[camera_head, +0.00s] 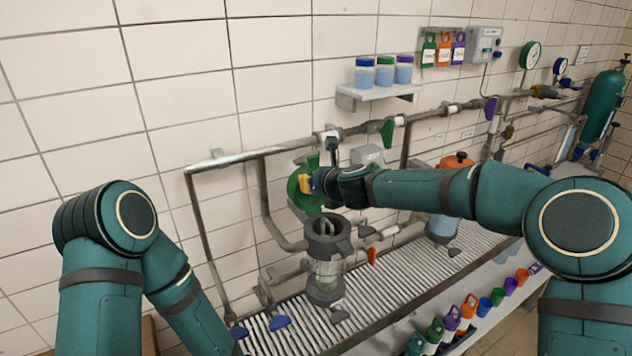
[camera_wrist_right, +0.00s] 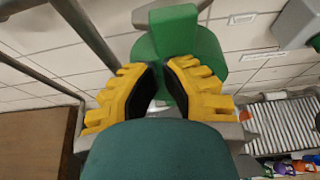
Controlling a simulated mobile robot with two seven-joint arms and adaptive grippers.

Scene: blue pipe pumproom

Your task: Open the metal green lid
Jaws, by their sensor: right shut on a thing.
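The green metal lid (camera_head: 306,204) stands raised and steeply tilted behind and above the open mouth of a grey cylindrical vessel (camera_head: 325,246) with a clear lower section. My right gripper (camera_head: 308,184) reaches in from the right and is at the lid's upper part, partly covering it. In the right wrist view, the yellow fingers of my right gripper (camera_wrist_right: 165,82) are closed in on a green part of the lid (camera_wrist_right: 205,48). The exact contact is partly hidden by the fingers. My left arm is at the lower left, and its gripper is outside the frame.
Grey pipes (camera_head: 262,200) run along the tiled wall behind the vessel. A wall shelf (camera_head: 378,92) holds three blue-filled jars. Several coloured containers (camera_head: 468,308) line the front edge of the slatted bench (camera_head: 385,285).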

